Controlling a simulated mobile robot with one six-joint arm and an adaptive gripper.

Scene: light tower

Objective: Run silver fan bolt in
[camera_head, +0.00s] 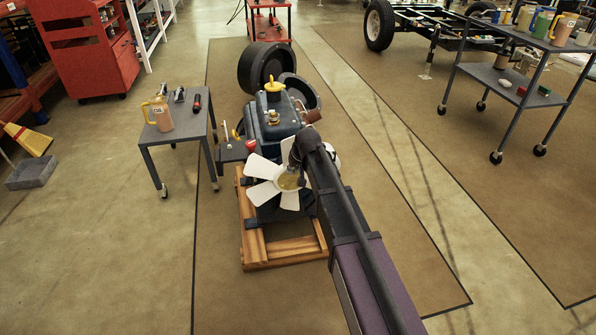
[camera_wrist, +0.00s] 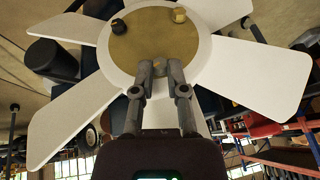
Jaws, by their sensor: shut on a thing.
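The white fan (camera_head: 266,180) is on the front of a dark engine (camera_head: 272,122) in the head view. In the wrist view the fan (camera_wrist: 268,72) has a round brass-coloured hub plate (camera_wrist: 150,50). A black bolt (camera_wrist: 117,27) and a brass bolt (camera_wrist: 179,15) show on the hub's upper part. My gripper (camera_wrist: 161,68) is at the hub's lower part, its fingertips close together and shut on a small grey thing, apparently the silver fan bolt. The fingertips mostly hide it, so how deep it sits cannot be told. In the head view my arm hides part of the fan.
The engine stands on a wooden pallet (camera_head: 252,240). A small grey table (camera_head: 178,135) with a mug and tools is to its left. A shelf cart (camera_head: 510,85) stands at the right, and the mat between is clear.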

